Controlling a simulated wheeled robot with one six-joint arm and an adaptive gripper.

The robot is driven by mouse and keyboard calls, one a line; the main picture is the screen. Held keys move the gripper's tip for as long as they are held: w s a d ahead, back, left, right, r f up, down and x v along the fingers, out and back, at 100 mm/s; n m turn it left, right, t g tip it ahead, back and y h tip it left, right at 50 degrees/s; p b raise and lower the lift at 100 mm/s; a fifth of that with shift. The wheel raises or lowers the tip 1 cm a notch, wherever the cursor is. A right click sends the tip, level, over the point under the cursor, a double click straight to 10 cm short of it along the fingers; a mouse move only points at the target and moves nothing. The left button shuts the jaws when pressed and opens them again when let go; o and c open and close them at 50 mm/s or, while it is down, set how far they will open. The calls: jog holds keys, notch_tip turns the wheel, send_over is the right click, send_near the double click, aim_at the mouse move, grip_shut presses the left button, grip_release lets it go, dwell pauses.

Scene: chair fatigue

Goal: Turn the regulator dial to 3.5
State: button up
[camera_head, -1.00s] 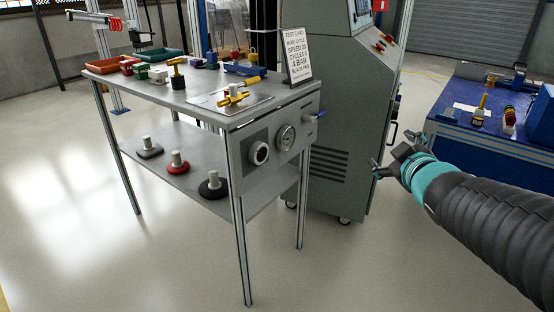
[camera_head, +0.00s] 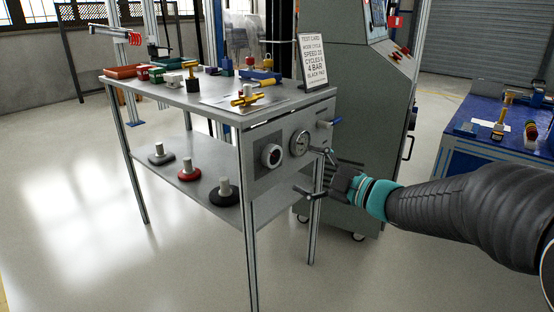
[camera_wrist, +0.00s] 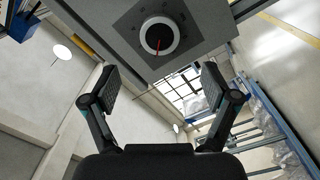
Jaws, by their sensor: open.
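The regulator dial (camera_head: 271,156) is a round black knob with a pale ring on a dark square plate, on the front panel of the grey workbench. In the wrist view the dial (camera_wrist: 159,36) shows a red pointer line at the top centre; its scale marks are too small to read.
The workbench top (camera_head: 216,104) carries coloured blocks, yellow-handled parts and a test card (camera_head: 312,61). Several weighted pads stand on the lower shelf (camera_head: 187,190). A grey cabinet (camera_head: 365,110) stands behind my arm.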

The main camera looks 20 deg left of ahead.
aim_at(275, 157)
jog(key=x, duration=0.9)
jog(key=shift+w+a, duration=0.1)
jog(key=shift+a, duration=0.15)
jog(key=c, duration=1.2)
